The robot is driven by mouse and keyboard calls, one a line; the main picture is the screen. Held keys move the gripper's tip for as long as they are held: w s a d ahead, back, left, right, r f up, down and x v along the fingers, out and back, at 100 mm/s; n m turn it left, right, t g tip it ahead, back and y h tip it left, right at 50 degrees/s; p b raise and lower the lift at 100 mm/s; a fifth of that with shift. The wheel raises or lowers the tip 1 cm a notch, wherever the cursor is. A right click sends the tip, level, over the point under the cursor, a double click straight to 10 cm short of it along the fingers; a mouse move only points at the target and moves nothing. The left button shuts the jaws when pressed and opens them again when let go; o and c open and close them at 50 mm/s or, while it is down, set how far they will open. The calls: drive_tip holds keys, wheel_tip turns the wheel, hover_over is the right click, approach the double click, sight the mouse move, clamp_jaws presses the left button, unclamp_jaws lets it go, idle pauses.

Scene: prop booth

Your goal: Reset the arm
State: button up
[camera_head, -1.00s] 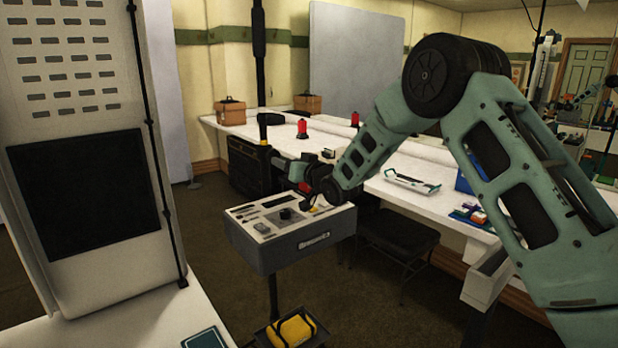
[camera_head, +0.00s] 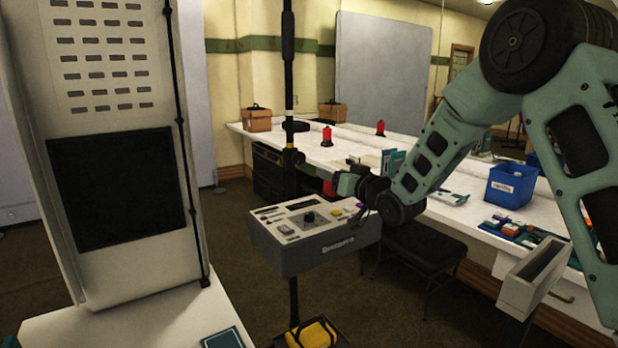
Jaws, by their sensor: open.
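My arm comes in from the right edge, bends at a large dark joint at the top right, and reaches down to the middle. My gripper (camera_head: 338,184) is at its end, above and behind the grey control box (camera_head: 330,252) in this view. It points to the left. The jaws are open, and I see nothing held in them; the fingertips are small and dark. I cannot tell the distance between the gripper and the box.
A black pole (camera_head: 289,100) stands close to the gripper. A tall pale cabinet (camera_head: 110,220) fills the left. The long white table (camera_head: 310,150) behind carries a blue bin (camera_head: 511,187). A black chair (camera_head: 422,245) stands below the arm. Dark floor is open at left centre.

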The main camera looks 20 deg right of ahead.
drive_tip(key=s+a+f+n+g+h, duration=0.1)
drive_tip(key=s+a+f+g, duration=0.2)
drive_tip(key=s+a+g, duration=0.5)
drive_tip(key=s+a+f+n+g, duration=0.25)
drive_tip(key=s+a, duration=0.35)
drive_tip(key=s, duration=0.7)
drive_tip(key=s+d+f+n+g+h, duration=0.1)
drive_tip(key=s+f+g+h, duration=0.1)
drive_tip(key=s, duration=1.1)
drive_tip(key=s+d+f+n+g+h, duration=0.1)
drive_tip(key=s+g, duration=0.3)
drive_tip(key=s, duration=0.9)
drive_tip(key=shift+f+n+g+h, duration=0.35)
drive_tip(key=shift+n+h, duration=0.1)
drive_tip(key=shift+h, duration=0.05)
